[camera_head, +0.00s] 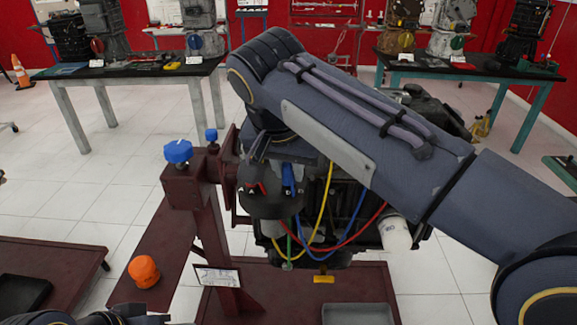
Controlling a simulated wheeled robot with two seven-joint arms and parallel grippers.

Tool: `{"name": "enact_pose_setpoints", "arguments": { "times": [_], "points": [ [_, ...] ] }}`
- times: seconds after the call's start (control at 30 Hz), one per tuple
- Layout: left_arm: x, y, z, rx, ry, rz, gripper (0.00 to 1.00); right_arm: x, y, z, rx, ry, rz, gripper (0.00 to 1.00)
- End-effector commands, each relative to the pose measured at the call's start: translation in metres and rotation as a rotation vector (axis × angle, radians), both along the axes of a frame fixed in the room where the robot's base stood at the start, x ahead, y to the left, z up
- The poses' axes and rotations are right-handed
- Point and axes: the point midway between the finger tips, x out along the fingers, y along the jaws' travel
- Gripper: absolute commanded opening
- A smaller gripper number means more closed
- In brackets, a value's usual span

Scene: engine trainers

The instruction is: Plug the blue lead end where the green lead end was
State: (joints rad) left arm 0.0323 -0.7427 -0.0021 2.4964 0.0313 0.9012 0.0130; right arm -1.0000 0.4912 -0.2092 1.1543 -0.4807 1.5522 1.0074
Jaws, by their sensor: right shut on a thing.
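My right arm reaches across the engine from the right. Its gripper (275,172) points down at the dark round cap (272,205) on the engine's left side. It is shut on the blue lead end (289,180), which stands upright over the cap; whether it touches a socket I cannot tell. The blue lead (357,212) loops below, beside the yellow lead (325,205) and the red lead (372,222). The green lead (289,245) hangs down below the cap. The sockets are mostly hidden. Only dark parts of my left arm show at the bottom left edge; its gripper is out of view.
The engine hangs on a dark red stand (207,235) with blue knobs (178,151). A white cylinder (395,233) sits at the engine's lower right. A grey tray (358,314) and an orange object (144,271) lie low down.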

Motion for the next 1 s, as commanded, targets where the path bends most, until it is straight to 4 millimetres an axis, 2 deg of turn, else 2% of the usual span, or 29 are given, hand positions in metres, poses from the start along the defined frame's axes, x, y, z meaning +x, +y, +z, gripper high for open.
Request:
{"name": "enact_pose_setpoints", "arguments": {
  "times": [0.1, 1.0],
  "points": [
    [0.000, 0.000, 0.010, 0.000, 0.000, 0.000, 0.45, 0.000, 0.000, 0.011, 0.003, -0.001, 0.046, 0.00],
    [0.000, 0.000, 0.063, 0.000, 0.000, 0.000, 0.45, 0.000, 0.000, 0.064, 0.003, 0.000, 0.414, 0.00]
  ]
}}
